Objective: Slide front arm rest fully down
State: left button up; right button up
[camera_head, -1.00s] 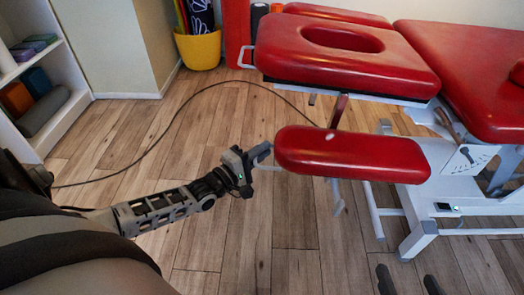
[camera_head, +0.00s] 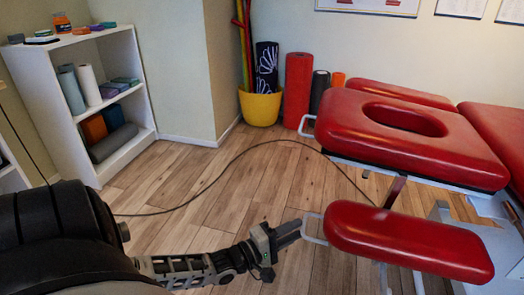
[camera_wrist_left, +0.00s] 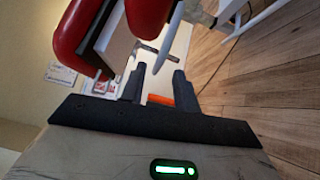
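The front arm rest (camera_head: 405,240) is a red padded bar at the lower right of the head view, below and in front of the face-hole headrest (camera_head: 410,135). A thin pale handle loop (camera_head: 313,240) sticks out from its left end. My left gripper (camera_head: 298,229) is at this loop, left of the pad. In the left wrist view its two dark fingers (camera_wrist_left: 158,82) stand apart, and a pale bar (camera_wrist_left: 172,38) passes just beyond their tips. I cannot tell whether they touch it. My right gripper is not in view.
A white shelf (camera_head: 135,95) stands at the left. A yellow bin (camera_head: 261,107) and a red roller (camera_head: 297,90) stand by the back wall. A dark cable (camera_head: 215,183) lies across the wooden floor. The floor left of the table is otherwise clear.

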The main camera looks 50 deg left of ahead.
pick_arm(q)
jog(key=p+v, duration=0.1)
jog(key=v, duration=0.9)
jog(key=shift+s+a, duration=0.2)
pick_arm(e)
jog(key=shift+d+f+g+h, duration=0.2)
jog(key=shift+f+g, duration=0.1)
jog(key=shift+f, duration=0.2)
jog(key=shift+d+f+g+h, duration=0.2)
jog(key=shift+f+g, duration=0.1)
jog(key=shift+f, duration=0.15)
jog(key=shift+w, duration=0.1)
